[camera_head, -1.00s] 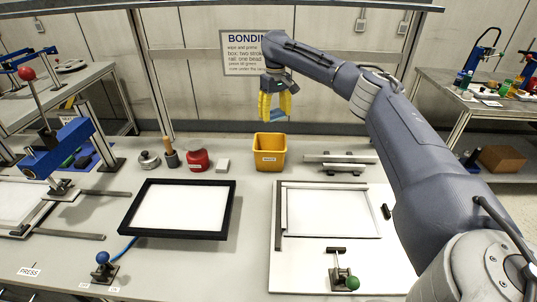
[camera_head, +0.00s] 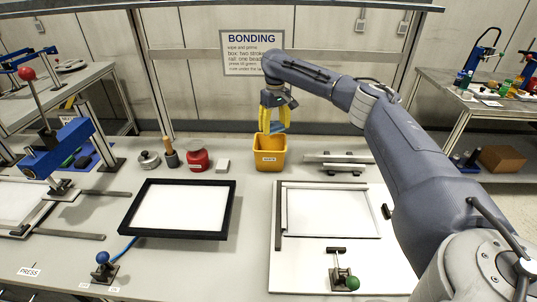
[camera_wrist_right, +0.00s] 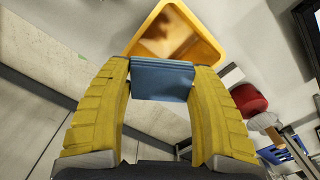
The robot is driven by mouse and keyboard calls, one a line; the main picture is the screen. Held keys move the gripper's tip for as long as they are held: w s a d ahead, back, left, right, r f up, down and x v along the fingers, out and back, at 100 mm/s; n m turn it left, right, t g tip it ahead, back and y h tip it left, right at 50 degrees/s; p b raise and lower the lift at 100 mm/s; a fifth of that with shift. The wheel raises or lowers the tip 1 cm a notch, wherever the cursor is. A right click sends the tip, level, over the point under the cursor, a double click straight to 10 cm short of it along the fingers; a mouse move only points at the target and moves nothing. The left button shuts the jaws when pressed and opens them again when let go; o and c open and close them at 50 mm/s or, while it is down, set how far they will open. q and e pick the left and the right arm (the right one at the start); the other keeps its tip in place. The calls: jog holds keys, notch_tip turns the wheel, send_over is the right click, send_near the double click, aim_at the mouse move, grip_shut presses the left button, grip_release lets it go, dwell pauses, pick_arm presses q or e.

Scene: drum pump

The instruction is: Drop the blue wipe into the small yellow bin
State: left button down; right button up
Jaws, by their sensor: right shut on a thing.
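My right gripper (camera_head: 272,124) has yellow fingers pointing down and is shut on the blue wipe (camera_head: 276,128). It holds the wipe just above the small yellow bin (camera_head: 268,160), which stands on the bench with its open top up. In the right wrist view the folded blue wipe (camera_wrist_right: 162,80) is between the two fingertips (camera_wrist_right: 162,85). The bin's opening (camera_wrist_right: 172,38) lies beyond it, and I see no wipe inside the bin. My left gripper is not in view.
A red container (camera_head: 198,158), a white block (camera_head: 223,166) and a brush-like tool (camera_head: 170,152) stand left of the bin. Metal rails (camera_head: 338,162) lie to its right. A black-framed panel (camera_head: 180,208) lies in front, and a bonding sign (camera_head: 252,52) hangs behind.

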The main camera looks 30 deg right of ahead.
jog(key=o, duration=1.2)
notch_tip(320, 180, up, 12)
